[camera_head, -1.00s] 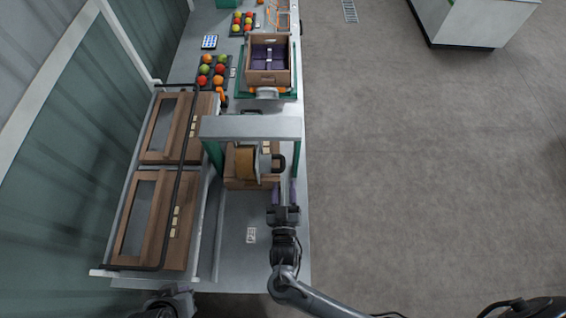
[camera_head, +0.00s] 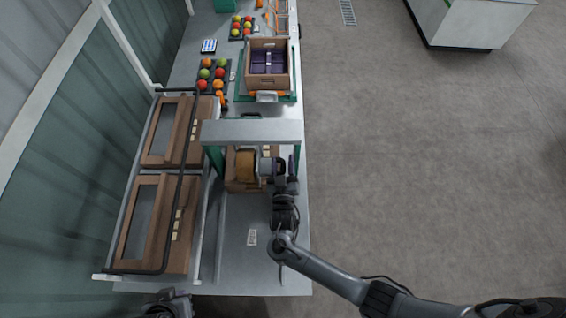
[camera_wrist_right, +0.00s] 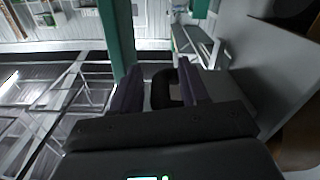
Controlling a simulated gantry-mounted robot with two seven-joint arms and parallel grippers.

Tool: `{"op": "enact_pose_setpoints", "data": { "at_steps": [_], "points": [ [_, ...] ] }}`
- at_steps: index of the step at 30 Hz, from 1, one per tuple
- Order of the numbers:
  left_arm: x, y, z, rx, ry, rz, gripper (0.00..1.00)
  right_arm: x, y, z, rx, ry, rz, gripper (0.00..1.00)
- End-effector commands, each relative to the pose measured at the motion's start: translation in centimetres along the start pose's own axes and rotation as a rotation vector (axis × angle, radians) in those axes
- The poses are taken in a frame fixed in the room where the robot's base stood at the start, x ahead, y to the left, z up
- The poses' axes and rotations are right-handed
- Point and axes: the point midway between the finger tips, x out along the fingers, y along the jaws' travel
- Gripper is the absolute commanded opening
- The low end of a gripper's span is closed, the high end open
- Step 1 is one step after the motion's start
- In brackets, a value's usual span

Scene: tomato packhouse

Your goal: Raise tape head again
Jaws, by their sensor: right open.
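The tape head, with its tan tape roll (camera_head: 245,166), sits under the grey crossbar (camera_head: 250,131) of the taping frame, above a brown carton (camera_head: 236,185). My right gripper (camera_head: 286,165) is at the right side of the tape head and covers its handle there. In the right wrist view the black loop handle (camera_wrist_right: 168,90) shows between the two purple fingers of my right gripper (camera_wrist_right: 160,78), which are apart and not closed on it. My left gripper (camera_head: 168,303) shows only partly at the bottom edge; its jaws are not clear.
Two brown cartons lie in a rack (camera_head: 194,260) at the left. An open crate (camera_head: 268,79) with a purple lining stands beyond the frame. Trays of tomatoes (camera_head: 213,73) lie at the back left.

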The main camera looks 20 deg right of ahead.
Motion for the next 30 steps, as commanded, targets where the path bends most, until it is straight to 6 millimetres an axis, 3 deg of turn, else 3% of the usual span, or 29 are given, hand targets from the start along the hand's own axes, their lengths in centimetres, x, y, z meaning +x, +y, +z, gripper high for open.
{"op": "enact_pose_setpoints", "data": {
  "at_steps": [5, 13, 23, 30],
  "points": [
    [0.0, 0.1, -0.1, -0.005, 0.001, 0.004, 0.0, 0.0, 0.0, 0.0, 0.0, 0.0, 0.0, 0.41],
    [0.0, 0.3, -0.1, -0.012, 0.002, 0.01, 0.0, 0.0, 0.0, 0.0, 0.0, 0.0, 0.0, 0.0],
    [-0.1, 0.2, -0.1, -0.009, 0.001, 0.007, 0.0, -0.1, 0.0, -0.2, 0.0, 0.0, 0.0, 0.0],
    [-2.7, -0.1, -0.9, -0.001, -0.001, 0.001, 0.0, -0.1, 0.6, -3.3, 0.003, 0.0, 0.001, 0.0]
  ]
}}
